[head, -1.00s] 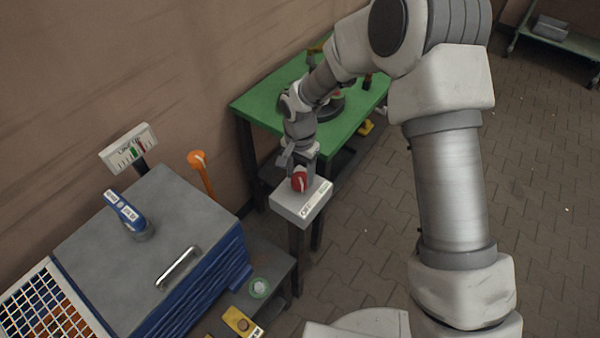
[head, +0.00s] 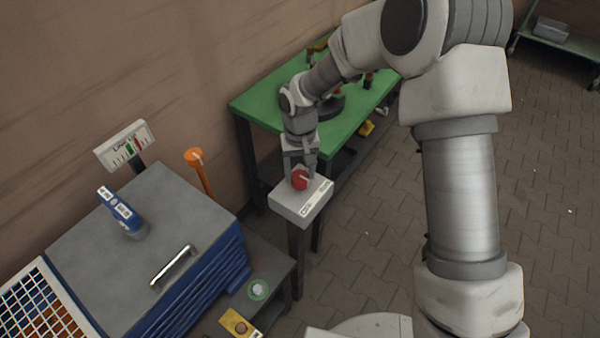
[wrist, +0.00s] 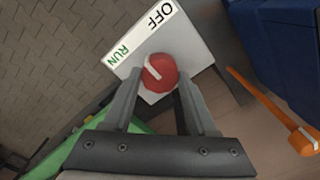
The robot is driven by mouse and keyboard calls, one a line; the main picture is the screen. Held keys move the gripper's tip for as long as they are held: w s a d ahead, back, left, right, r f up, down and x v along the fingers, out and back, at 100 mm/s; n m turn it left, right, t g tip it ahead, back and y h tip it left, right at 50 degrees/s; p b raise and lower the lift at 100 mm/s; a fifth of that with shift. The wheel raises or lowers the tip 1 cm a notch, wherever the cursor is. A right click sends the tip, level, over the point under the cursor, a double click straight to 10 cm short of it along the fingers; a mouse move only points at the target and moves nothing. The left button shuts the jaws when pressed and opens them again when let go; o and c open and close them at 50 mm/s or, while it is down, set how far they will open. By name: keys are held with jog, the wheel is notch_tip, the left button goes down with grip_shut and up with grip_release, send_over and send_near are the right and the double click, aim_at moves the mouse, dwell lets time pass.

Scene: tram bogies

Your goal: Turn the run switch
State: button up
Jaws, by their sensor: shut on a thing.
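The run switch is a red round knob (head: 300,179) with a white pointer line, on top of a grey-white box (head: 290,207) on a dark post. In the wrist view the knob (wrist: 160,72) sits between the two fingers of my gripper (wrist: 158,88), which is shut on it. The box's label strip (wrist: 142,34) reads OFF at one end and RUN at the other. The white pointer slants across the knob, its end nearer the label's middle than either word. In the head view my gripper (head: 300,172) comes down onto the knob from above.
A green table (head: 262,104) stands behind the switch box. An orange lever (head: 196,160) stands by the wall. The paved floor at right is clear.

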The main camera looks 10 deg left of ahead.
aim_at(300, 175)
jog(key=n, duration=0.4)
jog(key=shift+n, duration=2.2)
jog(key=o, duration=1.4)
jog(key=shift+c, duration=0.2)
notch_tip(300, 175, up, 18)
jog(key=shift+f, duration=0.25)
